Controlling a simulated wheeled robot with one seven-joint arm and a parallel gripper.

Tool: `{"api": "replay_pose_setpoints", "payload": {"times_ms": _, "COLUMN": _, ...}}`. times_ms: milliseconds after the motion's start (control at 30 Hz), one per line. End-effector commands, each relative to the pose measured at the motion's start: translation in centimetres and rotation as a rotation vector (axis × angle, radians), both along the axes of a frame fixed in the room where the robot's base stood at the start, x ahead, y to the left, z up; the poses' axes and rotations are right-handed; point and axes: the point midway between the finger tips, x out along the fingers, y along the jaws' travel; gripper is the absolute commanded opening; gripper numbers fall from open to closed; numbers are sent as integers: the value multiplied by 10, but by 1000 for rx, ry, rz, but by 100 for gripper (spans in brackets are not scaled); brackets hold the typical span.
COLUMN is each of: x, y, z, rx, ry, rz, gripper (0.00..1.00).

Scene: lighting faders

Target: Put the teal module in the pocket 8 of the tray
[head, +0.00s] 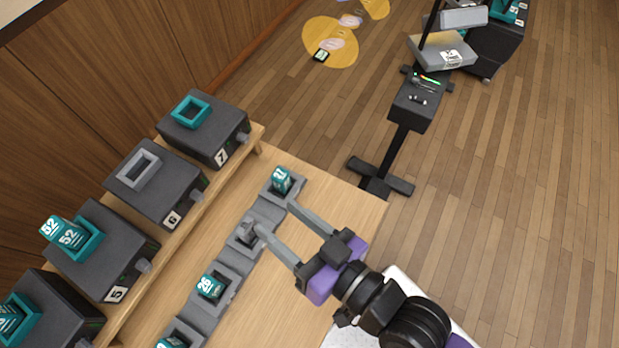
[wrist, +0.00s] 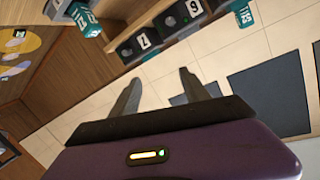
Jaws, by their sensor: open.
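Several teal modules with white printed numbers are in view, and I cannot tell which one the task means. One teal module (head: 281,180) sits in the far grey pocket of the row on the wooden bench. Another (head: 210,286) sits nearer in the same row. My gripper (head: 272,215) is open over the row, its fingers spread, with nothing visible between them. Its left fingertip is near a pocket holding a small grey piece (head: 249,231). The wrist view shows both fingers (wrist: 163,93) apart and empty. I cannot make out a tray pocket marked 8.
Dark boxes marked 7 (head: 203,132), 6 (head: 155,187) and 5 (head: 103,252) stand on a raised wooden shelf at left. Box 5 has a teal socket with a teal piece marked 52 (head: 68,236). A black stand (head: 408,105) and dark cart (head: 492,52) stand beyond the bench on open floor.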

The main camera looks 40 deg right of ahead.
Motion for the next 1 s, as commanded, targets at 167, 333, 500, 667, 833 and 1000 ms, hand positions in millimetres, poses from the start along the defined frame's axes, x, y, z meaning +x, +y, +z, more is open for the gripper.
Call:
{"api": "replay_pose_setpoints", "payload": {"times_ms": 167, "x": -73, "y": -51, "z": -10, "rx": -136, "ry": 64, "rz": -43, "gripper": 54}}
{"api": "replay_pose_setpoints", "payload": {"times_ms": 333, "x": -115, "y": -82, "z": -1, "rx": -246, "ry": 81, "rz": -31, "gripper": 54}}
{"api": "replay_pose_setpoints", "payload": {"times_ms": 500, "x": -131, "y": -94, "z": 6, "rx": -298, "ry": 84, "rz": -15, "gripper": 54}}
{"api": "replay_pose_setpoints", "payload": {"times_ms": 667, "x": -132, "y": -95, "z": 7, "rx": -302, "ry": 84, "rz": -13, "gripper": 54}}
{"api": "replay_pose_setpoints", "payload": {"times_ms": 833, "x": -132, "y": -95, "z": 7, "rx": -301, "ry": 84, "rz": -14, "gripper": 54}}
{"api": "replay_pose_setpoints", "payload": {"times_ms": 1000, "x": -132, "y": -94, "z": 7, "rx": -301, "ry": 84, "rz": -14, "gripper": 54}}
